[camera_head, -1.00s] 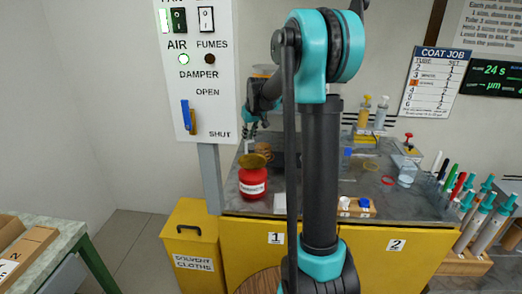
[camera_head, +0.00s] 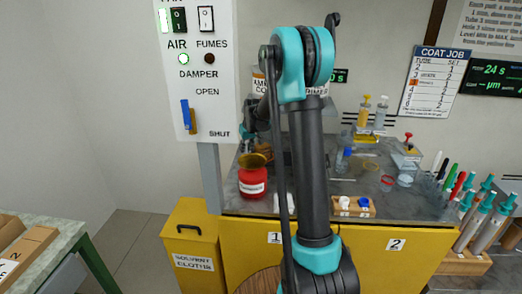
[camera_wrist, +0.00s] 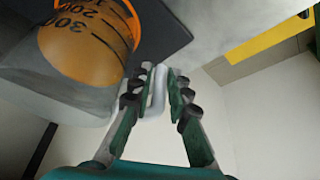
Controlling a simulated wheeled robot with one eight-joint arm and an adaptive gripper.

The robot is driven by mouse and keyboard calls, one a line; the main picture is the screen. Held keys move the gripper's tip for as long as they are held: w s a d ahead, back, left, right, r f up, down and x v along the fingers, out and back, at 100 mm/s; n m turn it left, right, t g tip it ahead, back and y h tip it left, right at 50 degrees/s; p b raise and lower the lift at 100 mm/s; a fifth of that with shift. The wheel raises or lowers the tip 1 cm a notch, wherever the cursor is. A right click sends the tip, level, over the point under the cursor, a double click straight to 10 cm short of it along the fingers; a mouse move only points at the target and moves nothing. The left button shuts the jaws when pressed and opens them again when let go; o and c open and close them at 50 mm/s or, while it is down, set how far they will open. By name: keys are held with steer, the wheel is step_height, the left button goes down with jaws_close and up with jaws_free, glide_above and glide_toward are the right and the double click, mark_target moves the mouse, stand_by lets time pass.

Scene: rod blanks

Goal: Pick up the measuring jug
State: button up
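The measuring jug (camera_wrist: 85,45) fills the upper left of the wrist view. It is clear, with black scale marks and orange liquid inside, and it appears tilted in that picture. My gripper (camera_wrist: 159,88) has its two green-padded fingers on either side of a pale upright bar (camera_wrist: 158,92), which looks like the jug's handle. The gaps between the pads and the bar are too small to tell whether the fingers press on it. In the head view my arm hides most of the gripper, and I cannot make out the jug there.
A red pot (camera_head: 253,178) stands at the worktop's left front, beside the control panel post. A block with white and blue caps (camera_head: 353,206) sits at the front edge. Red and clear rings, pump bottles (camera_head: 364,112) and racked tubes (camera_head: 481,205) are to the right.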

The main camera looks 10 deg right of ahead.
jaws_close()
steer(key=shift+r, duration=0.1)
stand_by(0.3)
